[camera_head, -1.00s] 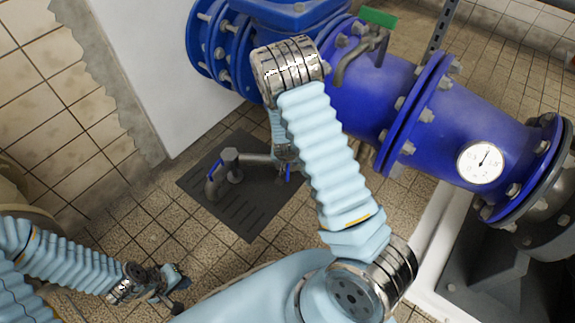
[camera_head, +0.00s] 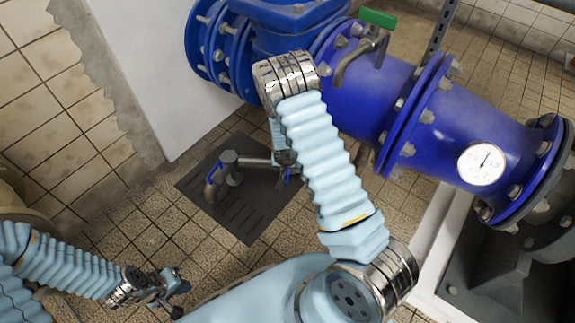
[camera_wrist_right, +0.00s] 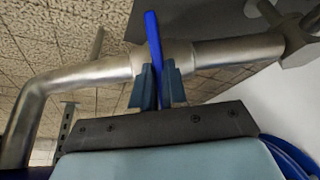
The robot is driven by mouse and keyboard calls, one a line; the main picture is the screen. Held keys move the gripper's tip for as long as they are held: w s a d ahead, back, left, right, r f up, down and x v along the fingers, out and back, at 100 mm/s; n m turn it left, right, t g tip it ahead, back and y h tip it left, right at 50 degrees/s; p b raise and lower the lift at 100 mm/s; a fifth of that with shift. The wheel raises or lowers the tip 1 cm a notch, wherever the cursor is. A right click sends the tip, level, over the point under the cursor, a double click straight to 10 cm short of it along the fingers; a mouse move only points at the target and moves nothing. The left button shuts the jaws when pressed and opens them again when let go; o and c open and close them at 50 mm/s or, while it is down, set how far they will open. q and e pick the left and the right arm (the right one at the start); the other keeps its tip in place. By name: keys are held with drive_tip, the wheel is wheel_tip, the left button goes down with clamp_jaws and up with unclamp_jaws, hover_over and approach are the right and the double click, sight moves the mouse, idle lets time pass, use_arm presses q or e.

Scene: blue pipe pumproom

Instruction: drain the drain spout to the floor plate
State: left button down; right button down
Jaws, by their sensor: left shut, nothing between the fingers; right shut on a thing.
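The drain spout (camera_head: 256,162) is a grey metal pipe with a bent end over the dark slotted floor plate (camera_head: 245,222). In the right wrist view the spout's pipe (camera_wrist_right: 95,76) runs across the picture and bends down at the left. A blue lever (camera_wrist_right: 153,38) stands up at a collar on this pipe. My right gripper (camera_wrist_right: 160,84) is shut on the blue lever. In the head view my right arm partly hides this grip. My left gripper (camera_head: 181,284) is shut and empty at the lower left, apart from the spout and plate.
A large blue flanged pipe (camera_head: 400,105) with a round gauge (camera_head: 481,164) and a green-handled valve (camera_head: 377,18) fills the upper right. A white panel (camera_head: 160,70) stands behind the plate. The tiled floor (camera_head: 150,235) left of the plate is clear.

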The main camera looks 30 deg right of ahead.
drive_tip(key=shift+a+n+h+p, duration=0.15)
drive_tip(key=shift+n+h+p, duration=0.25)
drive_tip(key=shift+n, duration=0.5)
drive_tip(key=shift+w+a+n+h, duration=0.1)
drive_tip(key=shift+n+h, duration=0.2)
drive_tip(key=shift+n, duration=0.4)
drive_tip(key=n+h+b, duration=0.1)
drive_tip(key=n, duration=0.3)
drive_tip(key=n+h+b, duration=0.1)
drive_tip(key=n+h, duration=0.1)
drive_tip(key=n, duration=0.2)
drive_tip(key=n+h+b, duration=0.1)
drive_tip(key=n+h, duration=0.1)
drive_tip(key=n, duration=0.2)
drive_tip(key=shift+a+f+n+t+b, duration=0.3)
drive_tip(key=shift+a+f+n+b, duration=0.1)
drive_tip(key=shift+n, duration=0.3)
